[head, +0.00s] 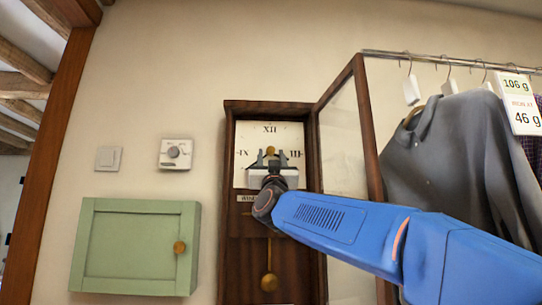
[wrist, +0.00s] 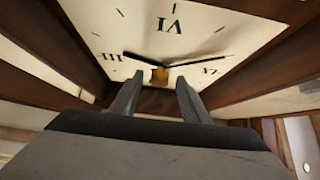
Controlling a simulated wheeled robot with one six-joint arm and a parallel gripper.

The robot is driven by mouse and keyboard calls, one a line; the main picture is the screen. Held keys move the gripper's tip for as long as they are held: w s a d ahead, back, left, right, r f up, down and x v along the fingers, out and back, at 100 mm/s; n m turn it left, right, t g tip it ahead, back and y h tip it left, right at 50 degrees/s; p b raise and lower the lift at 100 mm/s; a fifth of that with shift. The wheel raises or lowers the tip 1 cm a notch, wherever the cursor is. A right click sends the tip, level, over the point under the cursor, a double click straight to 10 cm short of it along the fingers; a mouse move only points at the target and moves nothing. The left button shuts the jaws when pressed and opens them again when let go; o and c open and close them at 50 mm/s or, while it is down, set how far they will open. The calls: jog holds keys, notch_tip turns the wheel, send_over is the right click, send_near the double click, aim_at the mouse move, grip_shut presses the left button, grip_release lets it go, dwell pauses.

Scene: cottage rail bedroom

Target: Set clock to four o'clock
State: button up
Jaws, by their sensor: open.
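A tall dark wooden clock (head: 233,190) hangs on the wall with its glass door (head: 345,150) swung open to the right. My gripper (head: 270,160) is in front of its cream dial (head: 250,135) and hides the middle and lower part in the head view. The wrist view shows the dial (wrist: 205,35) upside down. A thick dark hand (wrist: 140,58) points close to III, and a thinner, longer hand (wrist: 205,62) points near IX, on the VIII side. My open gripper (wrist: 159,88) has its fingers either side of the brass centre knob (wrist: 160,75); contact cannot be told.
A brass pendulum (head: 269,282) hangs below the dial. To the left are a green cabinet (head: 130,245), a thermostat (head: 176,153) and a switch (head: 108,158). A rail (head: 450,60) with a grey shirt (head: 450,150) stands at right, close to the open door and my arm.

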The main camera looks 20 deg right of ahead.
jog(key=shift+w+d+r, duration=0.1)
jog(key=shift+w+r, duration=0.35)
jog(key=c, duration=1.1)
jog(key=shift+o, duration=0.2)
jog(key=shift+m+h, duration=0.4)
jog(key=shift+m, duration=0.1)
